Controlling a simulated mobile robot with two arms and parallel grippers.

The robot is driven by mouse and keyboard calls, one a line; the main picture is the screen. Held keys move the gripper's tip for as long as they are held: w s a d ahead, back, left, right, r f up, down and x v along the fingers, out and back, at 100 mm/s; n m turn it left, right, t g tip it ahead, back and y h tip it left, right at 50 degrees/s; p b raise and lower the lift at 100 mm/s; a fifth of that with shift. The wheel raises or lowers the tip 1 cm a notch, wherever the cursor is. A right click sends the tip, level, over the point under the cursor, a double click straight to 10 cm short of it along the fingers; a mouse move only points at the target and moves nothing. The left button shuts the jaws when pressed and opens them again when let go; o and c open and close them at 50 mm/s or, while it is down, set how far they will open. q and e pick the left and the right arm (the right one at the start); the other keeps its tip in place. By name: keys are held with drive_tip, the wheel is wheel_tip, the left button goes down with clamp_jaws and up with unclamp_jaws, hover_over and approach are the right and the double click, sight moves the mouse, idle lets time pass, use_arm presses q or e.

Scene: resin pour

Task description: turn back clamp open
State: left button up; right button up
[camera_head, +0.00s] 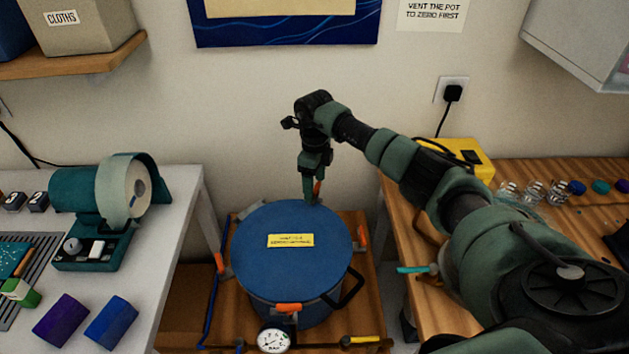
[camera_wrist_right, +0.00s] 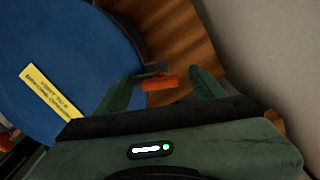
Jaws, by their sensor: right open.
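The blue pressure pot (camera_head: 290,240) stands on a low wooden stand between two tables, its lid on, with a yellow label on top. The back clamp, with an orange handle (camera_head: 317,188), is at the pot's far rim. In the right wrist view its orange handle (camera_wrist_right: 159,83) lies between my fingertips. My right gripper (camera_head: 314,190) reaches down over the far rim. Its fingers (camera_wrist_right: 168,76) are open on either side of the handle, with gaps showing. Other orange clamps sit at the front (camera_head: 288,308), left (camera_head: 219,262) and right (camera_head: 362,236) of the rim. My left gripper is not in view.
A pressure gauge (camera_head: 272,341) and a black side handle (camera_head: 350,288) are at the pot's front. The right table (camera_head: 410,285) holds jars and a yellow box (camera_head: 462,156). The wall is close behind the pot.

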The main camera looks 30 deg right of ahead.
drive_tip(key=c, duration=1.4)
drive_tip(key=shift+o, duration=0.2)
drive_tip(key=shift+m, duration=0.3)
drive_tip(key=m+b, duration=0.1)
drive_tip(key=m, duration=0.2)
drive_tip(key=shift+d+m, duration=0.1)
drive_tip(key=shift+m, duration=0.2)
drive_tip(key=m, duration=0.4)
drive_tip(key=shift+m, duration=0.3)
drive_tip(key=m, duration=0.4)
drive_tip(key=shift+d+r+m+p, duration=0.1)
drive_tip(key=shift+d+m+p, duration=0.05)
drive_tip(key=shift+m+p, duration=0.2)
drive_tip(key=shift+d+m+p, duration=0.1)
drive_tip(key=shift+m+p, duration=0.4)
drive_tip(key=shift+m, duration=1.65)
